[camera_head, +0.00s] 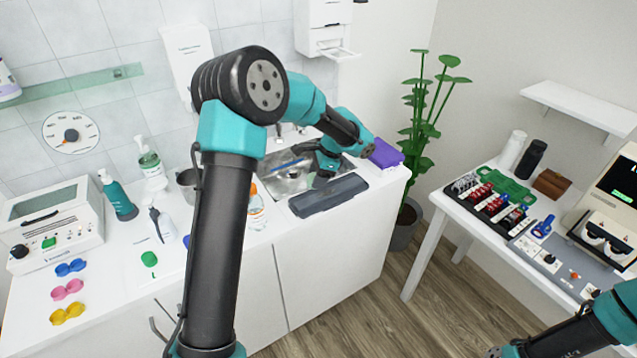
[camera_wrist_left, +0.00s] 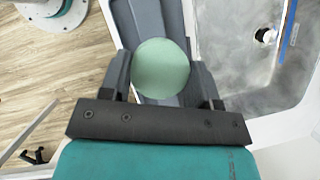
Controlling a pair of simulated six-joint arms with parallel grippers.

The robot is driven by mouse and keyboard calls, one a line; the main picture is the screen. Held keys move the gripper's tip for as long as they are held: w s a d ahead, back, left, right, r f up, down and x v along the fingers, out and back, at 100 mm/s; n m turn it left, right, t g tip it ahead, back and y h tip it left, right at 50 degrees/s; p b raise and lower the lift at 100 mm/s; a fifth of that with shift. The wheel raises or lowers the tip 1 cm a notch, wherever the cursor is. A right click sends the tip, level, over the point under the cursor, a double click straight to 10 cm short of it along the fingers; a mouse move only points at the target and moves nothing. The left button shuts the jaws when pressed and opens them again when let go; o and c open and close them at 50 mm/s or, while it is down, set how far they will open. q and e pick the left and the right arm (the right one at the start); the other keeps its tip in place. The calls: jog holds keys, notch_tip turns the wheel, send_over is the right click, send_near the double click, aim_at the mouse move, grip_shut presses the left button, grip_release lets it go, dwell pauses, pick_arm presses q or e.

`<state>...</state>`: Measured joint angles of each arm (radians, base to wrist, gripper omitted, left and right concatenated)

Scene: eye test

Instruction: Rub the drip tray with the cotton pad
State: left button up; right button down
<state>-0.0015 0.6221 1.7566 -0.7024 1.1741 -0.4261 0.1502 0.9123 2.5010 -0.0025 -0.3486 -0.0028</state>
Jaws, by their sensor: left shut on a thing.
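The drip tray (camera_head: 338,195) is a long dark grey tray at the front edge of the counter, beside the sink. It also shows behind my gripper in the left wrist view (camera_wrist_left: 153,18). My left gripper (camera_head: 322,179) is over the tray's left part and points down. It is shut on the cotton pad (camera_wrist_left: 160,68), a pale green disc between its fingers. In the left wrist view the pad overlaps the tray; I cannot tell whether they touch. My right arm enters at the lower right, and its gripper (camera_head: 500,352) is only partly in view, away from the tray.
The metal sink (camera_head: 283,181) with a blue strip lies behind the tray. A purple block (camera_head: 386,153) sits to the right. Bottles, including a white-and-orange one (camera_head: 256,207), stand to the left. A side table (camera_head: 437,216) with instruments stands across a floor gap.

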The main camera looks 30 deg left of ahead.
pick_arm(q)
jog(key=shift+r, duration=1.05)
